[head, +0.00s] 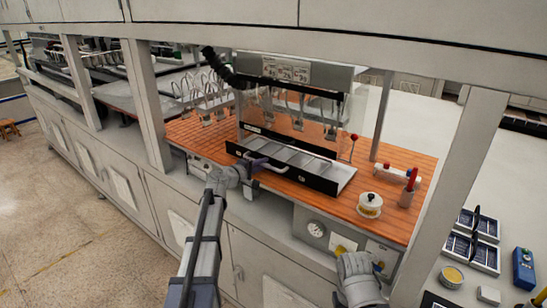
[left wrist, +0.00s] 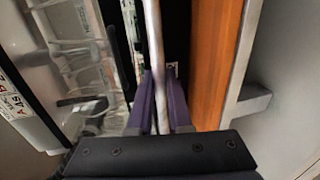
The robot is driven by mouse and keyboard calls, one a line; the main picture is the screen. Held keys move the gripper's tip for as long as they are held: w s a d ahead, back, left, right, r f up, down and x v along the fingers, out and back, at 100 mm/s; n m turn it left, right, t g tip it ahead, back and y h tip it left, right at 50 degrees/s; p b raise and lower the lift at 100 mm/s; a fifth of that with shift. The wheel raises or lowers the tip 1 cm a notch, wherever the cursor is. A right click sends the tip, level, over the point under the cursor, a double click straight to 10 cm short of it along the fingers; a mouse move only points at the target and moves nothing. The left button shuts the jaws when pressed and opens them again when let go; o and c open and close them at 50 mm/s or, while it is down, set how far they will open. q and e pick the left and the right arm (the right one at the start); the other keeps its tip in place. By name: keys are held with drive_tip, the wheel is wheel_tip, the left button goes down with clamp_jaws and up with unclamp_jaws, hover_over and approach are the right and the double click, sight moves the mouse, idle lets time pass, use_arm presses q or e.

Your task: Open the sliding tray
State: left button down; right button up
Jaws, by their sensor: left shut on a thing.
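The sliding tray (head: 326,176) has a black front and pale compartments. It sticks out from under the clear-fronted machine on the orange bench top. Its pale bar handle (head: 271,181) is on the black front. My left gripper (head: 257,164) is at the left end of the handle. In the left wrist view its purple fingers (left wrist: 161,100) are shut on the handle bar (left wrist: 155,45), one on each side. My right arm's wrist shows at the lower right, by the bench's front panel. Whether its fingers are apart cannot be made out.
On the orange bench top (head: 400,220) stand a white-lidded round pot (head: 370,205) and a holder with a red-handled tool (head: 409,188). A red-knobbed lever (head: 353,138) stands right of the machine. A grey post (head: 455,170) rises at the right.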

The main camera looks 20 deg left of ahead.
use_arm(q)
drive_tip(key=f+v, duration=0.1)
drive_tip(key=v, duration=0.7)
drive_tip(key=f+v, duration=0.2)
drive_tip(key=v, duration=0.7)
drive_tip(key=shift+s+f, duration=0.4)
drive_tip(key=shift+s, duration=0.15)
drive_tip(key=c, duration=1.3)
unclamp_jaws()
drive_tip(key=shift+o, duration=1.4)
drive_tip(key=shift+s+a, duration=0.2)
drive_tip(key=shift+o, duration=0.8)
drive_tip(key=shift+r, duration=0.1)
drive_tip(key=shift+w, duration=0.1)
